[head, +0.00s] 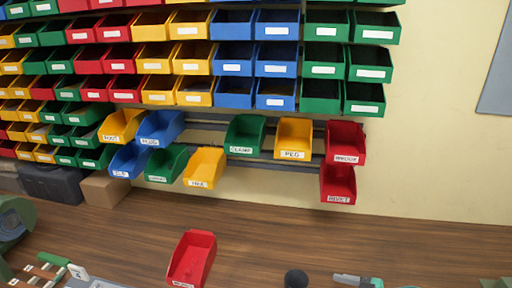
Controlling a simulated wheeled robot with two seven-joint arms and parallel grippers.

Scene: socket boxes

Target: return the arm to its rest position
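Neither of my grippers shows in the head view, and no arm can be made out. A red bin (192,258) with a white label at its lower front is on the brown wooden bench (260,240), near the bottom edge and left of centre. Its label is cut off by the picture edge. No gripper is seen touching it.
Rows of red, yellow, green and blue bins (235,57) fill the wall. Labelled bins hang on rails (270,165) below. A cardboard box (105,190) and dark case (52,184) stand at the back left. A grey-teal tool (357,281) and dark round object (296,279) lie at the front.

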